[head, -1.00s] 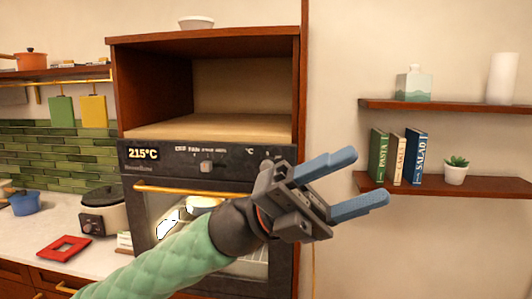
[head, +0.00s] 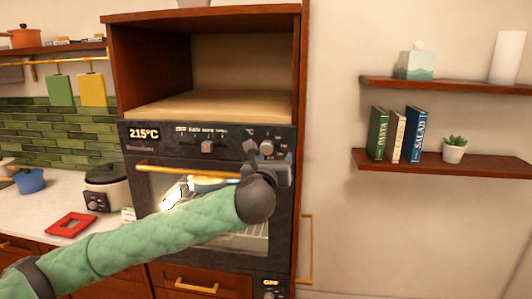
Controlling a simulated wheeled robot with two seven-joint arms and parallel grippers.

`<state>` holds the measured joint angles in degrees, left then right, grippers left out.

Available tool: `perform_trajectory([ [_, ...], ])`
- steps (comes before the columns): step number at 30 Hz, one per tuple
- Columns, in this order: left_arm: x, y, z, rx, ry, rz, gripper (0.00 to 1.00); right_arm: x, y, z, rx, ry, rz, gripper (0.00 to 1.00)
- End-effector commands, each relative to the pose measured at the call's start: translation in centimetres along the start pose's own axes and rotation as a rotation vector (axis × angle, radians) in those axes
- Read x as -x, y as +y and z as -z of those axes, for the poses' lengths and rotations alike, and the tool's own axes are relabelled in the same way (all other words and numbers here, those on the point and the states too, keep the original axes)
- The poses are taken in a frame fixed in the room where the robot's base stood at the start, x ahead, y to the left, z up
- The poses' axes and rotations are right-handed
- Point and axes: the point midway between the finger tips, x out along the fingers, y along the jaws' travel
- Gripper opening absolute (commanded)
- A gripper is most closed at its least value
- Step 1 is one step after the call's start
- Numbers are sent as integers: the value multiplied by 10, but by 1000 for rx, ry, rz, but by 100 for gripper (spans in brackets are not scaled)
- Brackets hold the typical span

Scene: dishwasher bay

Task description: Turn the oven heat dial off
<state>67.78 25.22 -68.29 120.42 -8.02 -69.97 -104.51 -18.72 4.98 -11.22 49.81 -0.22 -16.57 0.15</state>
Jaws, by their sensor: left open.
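The oven (head: 210,258) is built into a tall wooden cabinet, and its black control panel (head: 170,142) shows 215°C on the display (head: 144,134). A round silver dial (head: 267,147) sits at the right of the panel near a °C mark. A second knob (head: 207,147) sits near the panel's middle, below a row of labels. My left gripper (head: 266,158) is open in front of the right part of the panel, pointing at it, with its fingers around or just before the right dial. I cannot tell whether it touches. My right gripper is not in view.
A gold door handle (head: 187,170) runs across the oven just below the panel, behind my left wrist. An open empty niche (head: 235,85) is above. The counter at left holds a cooker (head: 103,190) and a red frame (head: 71,224). Shelves (head: 440,162) hang at right.

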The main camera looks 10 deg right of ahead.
Motion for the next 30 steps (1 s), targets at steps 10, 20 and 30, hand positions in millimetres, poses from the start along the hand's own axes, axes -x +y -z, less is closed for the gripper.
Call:
perform_trajectory([
  [10, 2, 29, 7, -348, 66, -145, 58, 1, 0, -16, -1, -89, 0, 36],
  [20, -23, 32, 4, -363, 66, -144, 58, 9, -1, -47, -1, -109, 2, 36],
  [30, -62, 38, 8, -361, 66, -144, 58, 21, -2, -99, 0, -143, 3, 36],
])
